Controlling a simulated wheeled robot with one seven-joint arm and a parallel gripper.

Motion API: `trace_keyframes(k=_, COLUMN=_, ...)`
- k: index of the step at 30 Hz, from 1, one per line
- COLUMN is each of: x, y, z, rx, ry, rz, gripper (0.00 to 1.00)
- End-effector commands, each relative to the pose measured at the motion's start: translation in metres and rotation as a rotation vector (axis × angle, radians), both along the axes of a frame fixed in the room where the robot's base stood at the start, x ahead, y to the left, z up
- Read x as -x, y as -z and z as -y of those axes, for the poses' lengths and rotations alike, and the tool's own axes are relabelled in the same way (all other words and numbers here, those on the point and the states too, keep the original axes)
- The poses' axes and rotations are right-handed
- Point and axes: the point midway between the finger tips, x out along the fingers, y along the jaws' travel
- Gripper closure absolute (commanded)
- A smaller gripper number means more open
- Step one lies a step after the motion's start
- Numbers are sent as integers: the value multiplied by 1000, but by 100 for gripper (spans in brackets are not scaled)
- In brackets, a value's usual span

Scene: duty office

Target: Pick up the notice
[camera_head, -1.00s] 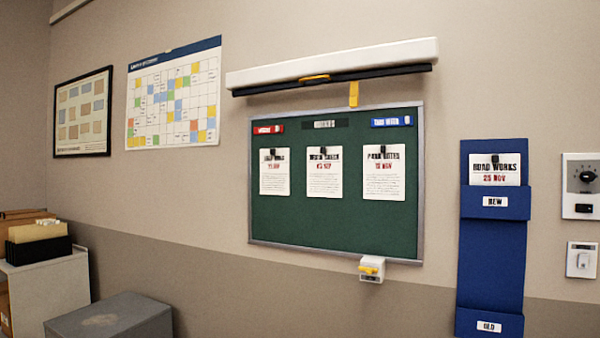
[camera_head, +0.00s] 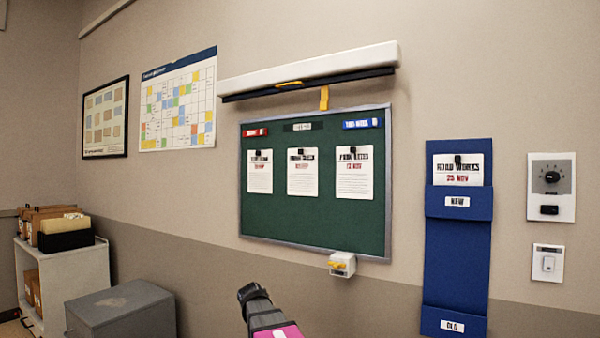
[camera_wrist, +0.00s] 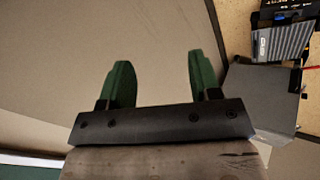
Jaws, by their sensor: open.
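A white notice reading "ROAD WORKS" (camera_head: 461,171), with a date in red below and a black clip on its top edge, stands in the upper pocket marked NEW of a blue wall holder (camera_head: 455,262). Its lower part is hidden by the pocket. Three more clipped notices hang on the green board: left (camera_head: 260,178), middle (camera_head: 302,178) and right (camera_head: 354,180). My gripper (camera_wrist: 159,62) is open and empty in the wrist view, its two green fingers apart, with no notice near them. In the head view only part of my arm shows at the bottom, below the board.
A white housing with a dark bar (camera_head: 310,75) and a yellow tab juts out above the board. A small white box (camera_head: 343,264) sits at its lower edge. A dial panel (camera_head: 551,187) and switch (camera_head: 547,263) are right of the holder. A grey cabinet (camera_head: 120,310) stands lower left.

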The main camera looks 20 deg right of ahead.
Motion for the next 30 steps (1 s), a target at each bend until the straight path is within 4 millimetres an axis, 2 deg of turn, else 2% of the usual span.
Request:
trace_keyframes(k=1, x=-21, y=-27, z=5, rx=44, ry=-18, rz=29, gripper=43)
trace_keyframes(k=6, x=-62, y=-113, z=22, rx=202, ry=-71, rz=105, gripper=43)
trace_keyframes(k=11, x=-92, y=-202, z=36, rx=357, ry=-106, rz=168, gripper=43)
trace_keyframes(k=15, x=-110, y=-285, z=48, rx=493, ry=-123, rz=214, gripper=43)
trace_keyframes(k=19, x=-119, y=-365, z=57, rx=623, ry=-128, rz=250, gripper=43)
trace_keyframes(k=24, x=-119, y=-473, z=67, rx=789, ry=-118, rz=285, gripper=43)
trace_keyframes(k=27, x=-114, y=-528, z=71, rx=876, ry=-106, rz=296, gripper=43)
trace_keyframes(k=30, x=-107, y=-573, z=74, rx=946, ry=-93, rz=303, gripper=43)
